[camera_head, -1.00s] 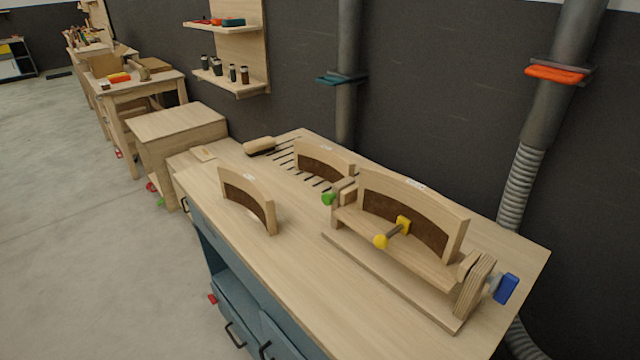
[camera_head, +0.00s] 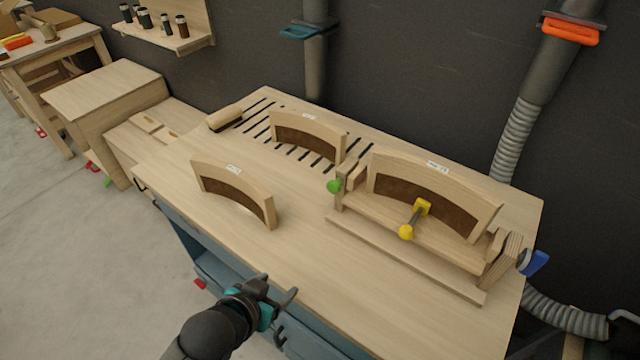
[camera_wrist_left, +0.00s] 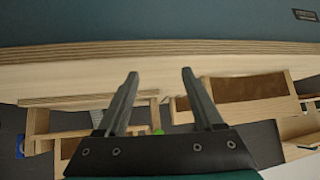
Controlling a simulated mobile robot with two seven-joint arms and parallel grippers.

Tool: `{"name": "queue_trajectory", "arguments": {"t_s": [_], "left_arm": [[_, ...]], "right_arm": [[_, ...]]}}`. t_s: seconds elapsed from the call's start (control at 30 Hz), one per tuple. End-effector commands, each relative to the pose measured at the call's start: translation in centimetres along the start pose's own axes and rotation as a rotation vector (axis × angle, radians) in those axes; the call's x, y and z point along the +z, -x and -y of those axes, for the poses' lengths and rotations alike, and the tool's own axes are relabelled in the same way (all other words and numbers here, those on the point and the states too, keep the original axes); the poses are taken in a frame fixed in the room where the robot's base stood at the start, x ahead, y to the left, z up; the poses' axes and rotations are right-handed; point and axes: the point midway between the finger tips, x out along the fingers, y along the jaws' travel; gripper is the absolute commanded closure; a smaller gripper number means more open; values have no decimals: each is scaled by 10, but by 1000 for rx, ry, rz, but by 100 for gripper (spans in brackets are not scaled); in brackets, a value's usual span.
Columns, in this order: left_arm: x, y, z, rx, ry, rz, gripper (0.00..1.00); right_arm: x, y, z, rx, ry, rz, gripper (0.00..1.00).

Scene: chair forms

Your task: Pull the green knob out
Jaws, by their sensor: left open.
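The green knob (camera_head: 334,186) sticks out at the left end of the wooden chair-form jig (camera_head: 400,258) on the workbench. It also shows as a small green spot in the left wrist view (camera_wrist_left: 158,132), low between the fingers. A yellow knob (camera_head: 406,231) is at the jig's front and a blue knob (camera_head: 535,262) at its right end. A curved form (camera_head: 440,190) stands in the jig. My left gripper (camera_head: 277,290) is open and empty at the bench's front edge, well short of the green knob. My right gripper is not in view.
One loose curved form (camera_head: 232,188) stands on the bench left of the jig, another (camera_head: 305,138) behind it. A brush (camera_head: 224,118) lies at the far left. The bench top (camera_head: 285,245) is clear in front of the green knob.

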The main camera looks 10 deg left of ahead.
Motion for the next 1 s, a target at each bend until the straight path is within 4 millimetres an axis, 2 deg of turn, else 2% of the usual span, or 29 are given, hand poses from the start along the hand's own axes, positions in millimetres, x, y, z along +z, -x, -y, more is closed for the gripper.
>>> {"name": "queue_trajectory", "arguments": {"t_s": [0.37, 0.7, 1.0], "left_arm": [[-42, -9, 7, 54, -17, -320, 31], [-78, 10, 15, 160, -30, -668, 31], [-88, 22, 16, 206, -33, -784, 31]], "right_arm": [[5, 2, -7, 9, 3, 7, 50], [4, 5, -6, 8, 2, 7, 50], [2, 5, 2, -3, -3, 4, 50]]}}
